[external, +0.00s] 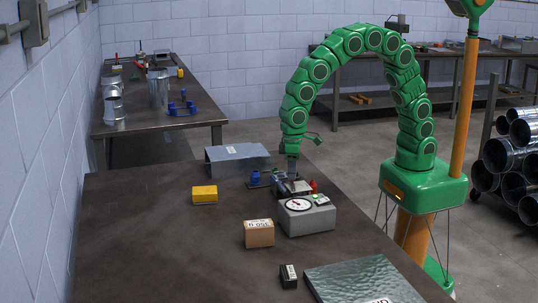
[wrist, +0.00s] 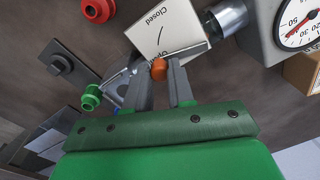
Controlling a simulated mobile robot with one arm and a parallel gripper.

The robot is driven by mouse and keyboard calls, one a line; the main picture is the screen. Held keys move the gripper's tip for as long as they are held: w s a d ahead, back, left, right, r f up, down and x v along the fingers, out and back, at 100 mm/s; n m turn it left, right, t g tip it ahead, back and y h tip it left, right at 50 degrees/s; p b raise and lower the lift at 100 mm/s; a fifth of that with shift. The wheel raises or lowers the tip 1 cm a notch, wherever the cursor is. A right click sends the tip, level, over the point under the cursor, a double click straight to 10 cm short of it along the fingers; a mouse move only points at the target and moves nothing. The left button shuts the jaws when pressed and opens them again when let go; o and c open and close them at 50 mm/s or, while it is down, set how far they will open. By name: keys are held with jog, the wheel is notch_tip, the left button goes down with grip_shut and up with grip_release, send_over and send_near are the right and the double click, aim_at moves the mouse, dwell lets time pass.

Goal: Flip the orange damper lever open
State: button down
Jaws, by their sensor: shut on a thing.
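The orange lever knob (wrist: 159,69) is between the tips of my gripper (wrist: 160,72) in the wrist view, and the fingers are shut on it. Behind it is a white plate (wrist: 165,28) printed "Closed", with a second, partly covered word near the knob. A short metal cylinder (wrist: 228,17) sits beside the plate. In the external view my gripper (external: 291,180) reaches down to the damper assembly on the near table, behind the gauge box. The lever itself cannot be made out there, and its exact angle is unclear.
A grey box with a dial gauge (external: 307,217) stands close in front of my gripper. A red knob (wrist: 98,9) and a green fitting (wrist: 91,98) are nearby. A yellow box (external: 204,195), cardboard box (external: 259,234) and rectangular duct (external: 237,158) stand around; the table's left is clear.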

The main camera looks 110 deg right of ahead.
jog(key=shift+w+d+n, duration=0.1)
jog(key=shift+w+n, duration=0.3)
jog(key=shift+n, duration=0.4)
jog(key=shift+w+n, duration=0.4)
jog(key=shift+n, duration=0.4)
jog(key=c, duration=1)
grip_release()
jog(key=shift+o, duration=0.2)
notch_tip(320, 180, up, 8)
jog(key=shift+d, duration=0.2)
jog(key=shift+f, duration=0.1)
